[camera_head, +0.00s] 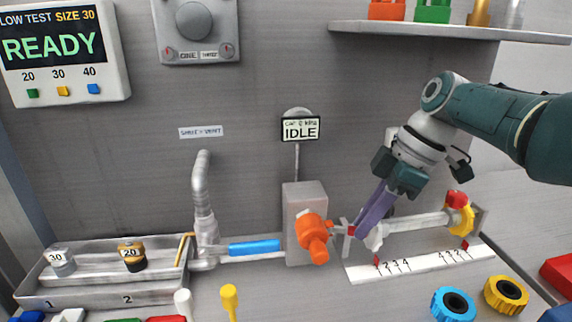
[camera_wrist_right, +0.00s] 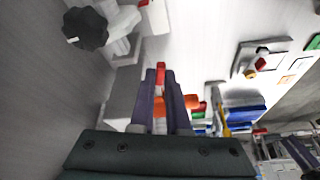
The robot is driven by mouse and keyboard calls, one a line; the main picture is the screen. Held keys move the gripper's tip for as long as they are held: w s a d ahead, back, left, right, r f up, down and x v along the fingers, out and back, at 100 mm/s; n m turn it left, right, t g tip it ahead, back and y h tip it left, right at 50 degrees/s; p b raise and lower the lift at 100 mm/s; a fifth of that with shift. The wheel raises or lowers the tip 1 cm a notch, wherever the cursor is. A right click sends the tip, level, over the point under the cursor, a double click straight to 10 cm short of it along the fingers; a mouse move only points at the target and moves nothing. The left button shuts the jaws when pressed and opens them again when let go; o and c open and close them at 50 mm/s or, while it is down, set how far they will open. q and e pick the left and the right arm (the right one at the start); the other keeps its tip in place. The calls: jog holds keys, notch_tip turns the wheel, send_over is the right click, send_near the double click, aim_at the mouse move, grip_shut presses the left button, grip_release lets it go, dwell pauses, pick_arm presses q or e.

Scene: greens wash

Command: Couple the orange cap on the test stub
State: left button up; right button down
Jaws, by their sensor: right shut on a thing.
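The orange cap (camera_head: 312,236) is at the front of a grey block (camera_head: 306,194) in the head view, with a short orange cylinder sticking out toward me. I cannot tell how it sits on the stub, which it hides. A thin grey arm piece with a small red part (camera_head: 351,230) lies just right of the cap. My right gripper (camera_head: 361,232) reaches down from the upper right, its purple fingers shut on that red part. In the right wrist view the red part (camera_wrist_right: 160,72) shows between the fingertips, with orange behind the fingers.
A sign reading IDLE (camera_head: 300,128) stands above the block. A grey pipe with a blue section (camera_head: 254,248) lies to its left. A pipe with a yellow and red end (camera_head: 459,212) and a scale strip (camera_head: 420,262) lie to the right. Blue (camera_head: 453,304) and yellow (camera_head: 506,294) rings lie front right.

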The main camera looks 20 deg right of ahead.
jog(key=shift+s+a+m+t+h+p, duration=0.4)
jog(key=shift+a+m+h+p, duration=0.35)
jog(key=shift+m+p, duration=1.25)
jog(key=shift+s+a+m+t+h+p, duration=0.4)
jog(key=shift+a+m+p, duration=0.6)
jog(key=shift+m+p, duration=1)
jog(key=shift+s+a+m+t+h+p, duration=0.2)
jog(key=shift+s+a+m+h+p, duration=0.45)
jog(key=shift+m+p, duration=1.35)
jog(key=shift+w+a+m, duration=0.15)
jog(key=shift+a+m, duration=0.1)
jog(key=shift+m, duration=0.05)
jog(key=c, duration=0.9)
grip_release()
jog(key=shift+d+b, duration=0.1)
jog(key=shift+b, duration=0.2)
